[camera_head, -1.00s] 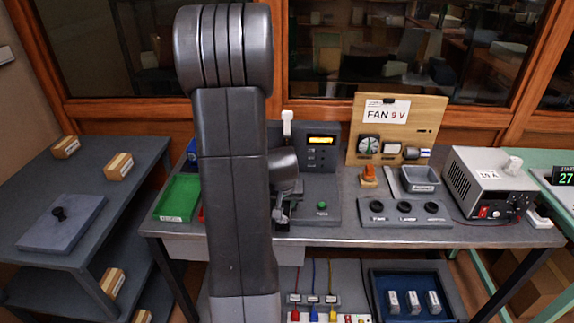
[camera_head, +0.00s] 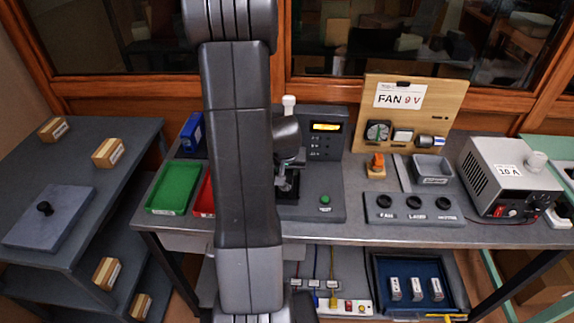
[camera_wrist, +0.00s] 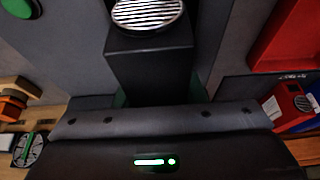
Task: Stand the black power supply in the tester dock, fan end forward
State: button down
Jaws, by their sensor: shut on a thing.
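The black power supply (camera_wrist: 150,65) is a dark box in the wrist view, with a round silver fan grille (camera_wrist: 148,14) on the face toward the top of the picture. My gripper (camera_wrist: 155,92) is shut on it; its fingertips are mostly hidden. In the head view my gripper (camera_head: 288,180) is partly hidden behind my arm, over the tester's left side. The tester (camera_head: 325,145) is a grey unit with a yellow display and a base with a green button (camera_head: 325,199). The dock is largely hidden by my arm, so I cannot tell whether the supply touches it.
A green tray (camera_head: 174,187) and a red tray (camera_head: 203,197) lie left of the tester. A FAN 9 V board (camera_head: 425,107), a three-knob panel (camera_head: 413,208) and a 10 A supply box (camera_head: 507,177) stand to its right. Bare bench lies along the front edge.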

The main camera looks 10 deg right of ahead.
jog(key=shift+s+r, duration=0.15)
jog(key=shift+f+b, duration=0.3)
jog(key=shift+f, duration=0.05)
jog(key=c, duration=0.9)
grip_release()
jog(key=shift+r, duration=0.1)
jog(key=shift+r+p, duration=0.3)
jog(key=shift+r, duration=0.2)
jog(key=v, duration=1.1)
jog(key=shift+s+a+r, duration=0.1)
jog(key=shift+s, duration=0.1)
